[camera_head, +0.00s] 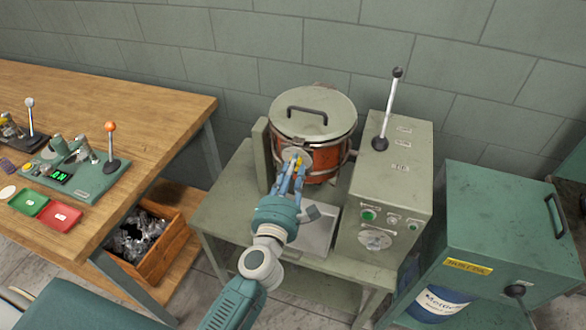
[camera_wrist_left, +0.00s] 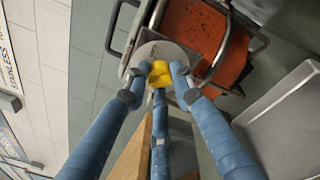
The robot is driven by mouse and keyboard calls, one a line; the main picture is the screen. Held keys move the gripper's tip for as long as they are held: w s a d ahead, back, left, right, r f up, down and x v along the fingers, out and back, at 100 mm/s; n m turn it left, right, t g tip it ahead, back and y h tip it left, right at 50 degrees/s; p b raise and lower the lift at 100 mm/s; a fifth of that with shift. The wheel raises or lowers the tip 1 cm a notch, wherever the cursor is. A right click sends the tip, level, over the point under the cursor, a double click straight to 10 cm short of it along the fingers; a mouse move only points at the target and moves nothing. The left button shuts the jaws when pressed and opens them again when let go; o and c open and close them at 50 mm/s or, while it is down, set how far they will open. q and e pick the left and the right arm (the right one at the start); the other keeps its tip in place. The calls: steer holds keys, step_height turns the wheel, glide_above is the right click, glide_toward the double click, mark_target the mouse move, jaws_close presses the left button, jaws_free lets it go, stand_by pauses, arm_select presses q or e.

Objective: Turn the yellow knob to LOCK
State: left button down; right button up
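The yellow knob (camera_wrist_left: 160,74) sits on a round pale grey disc (camera_wrist_left: 150,52) on the side of the orange-red drum (camera_head: 325,162). In the head view the knob (camera_head: 299,162) is a small yellow patch, mostly hidden by my left gripper (camera_head: 291,172). In the left wrist view the blue fingers of my left gripper (camera_wrist_left: 161,80) close in around the knob from both sides and from below, with the tips against it. No LOCK marking is readable in either view. My right gripper is not in view.
The drum has a grey lid (camera_head: 313,112) with a black handle and stands on a grey-green bench. A control box (camera_head: 388,200) with a tall lever (camera_head: 389,105) is to its right. A wooden table (camera_head: 110,105) is at left, a teal cabinet (camera_head: 510,225) at far right.

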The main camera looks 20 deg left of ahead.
arm_select(q)
steer(key=shift+m, duration=0.4)
steer(key=m, duration=0.5)
steer(key=m+t+p, duration=0.1)
steer(key=m, duration=0.5)
steer(key=m+p, duration=0.1)
steer(key=m, duration=0.5)
steer(key=shift+f+t+h, duration=0.35)
steer(key=shift+t+h, duration=0.05)
steer(key=shift+m, duration=0.5)
steer(key=c, duration=1.5)
jaws_free()
steer(key=shift+o, duration=0.2)
